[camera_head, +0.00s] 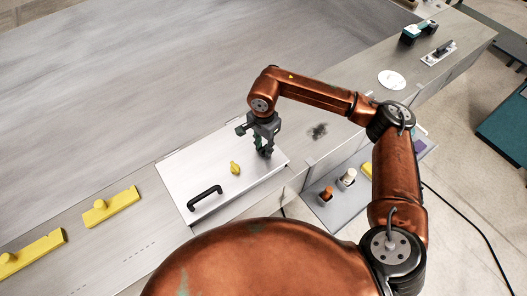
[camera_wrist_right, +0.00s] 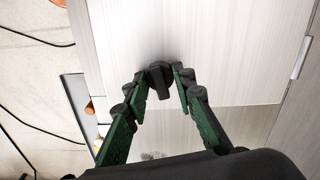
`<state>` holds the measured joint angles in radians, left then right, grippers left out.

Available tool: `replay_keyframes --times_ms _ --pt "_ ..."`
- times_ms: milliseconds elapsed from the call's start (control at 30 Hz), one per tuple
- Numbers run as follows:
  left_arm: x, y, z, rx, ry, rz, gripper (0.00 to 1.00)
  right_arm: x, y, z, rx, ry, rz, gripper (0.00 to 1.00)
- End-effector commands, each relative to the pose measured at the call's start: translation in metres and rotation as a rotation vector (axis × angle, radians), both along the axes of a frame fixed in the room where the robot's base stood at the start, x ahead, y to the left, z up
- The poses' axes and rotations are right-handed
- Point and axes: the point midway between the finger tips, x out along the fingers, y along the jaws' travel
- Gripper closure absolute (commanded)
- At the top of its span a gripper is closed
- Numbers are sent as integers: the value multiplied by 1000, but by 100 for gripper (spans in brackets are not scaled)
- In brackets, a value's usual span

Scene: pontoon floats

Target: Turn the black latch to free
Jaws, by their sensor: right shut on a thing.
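The black latch (camera_wrist_right: 158,80) sits on a pale metal lid, and its stem points down in the wrist view. The lid (camera_head: 190,175) lies flat on the deck in the head view, with a black bar handle (camera_head: 205,197) and a small yellow piece (camera_head: 235,169) on it. My right gripper (camera_head: 263,148) reaches down at the lid's right corner and hides most of the latch there. My left gripper is in neither view.
Yellow blocks (camera_head: 111,207) lie left of the lid. A grey tray (camera_head: 333,219) with small bottles (camera_head: 348,177) stands to the right, below the deck edge. A white disc (camera_head: 392,79) and a teal device (camera_head: 418,31) lie farther right. The broad deck behind is clear.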

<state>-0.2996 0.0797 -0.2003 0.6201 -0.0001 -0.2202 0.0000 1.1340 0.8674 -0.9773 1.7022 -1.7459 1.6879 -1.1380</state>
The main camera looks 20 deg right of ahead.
Motion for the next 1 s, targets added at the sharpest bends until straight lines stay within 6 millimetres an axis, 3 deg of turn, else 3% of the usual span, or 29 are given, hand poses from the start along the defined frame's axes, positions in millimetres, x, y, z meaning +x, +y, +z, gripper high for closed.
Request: replay_keyframes --times_ms 333,967,1000 --pt "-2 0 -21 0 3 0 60 0 0 -1 1 -1 -183 100" --pt "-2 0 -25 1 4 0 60 0 0 1 1 -1 -237 100" --pt "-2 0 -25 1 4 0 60 0 0 1 1 -1 -237 75"
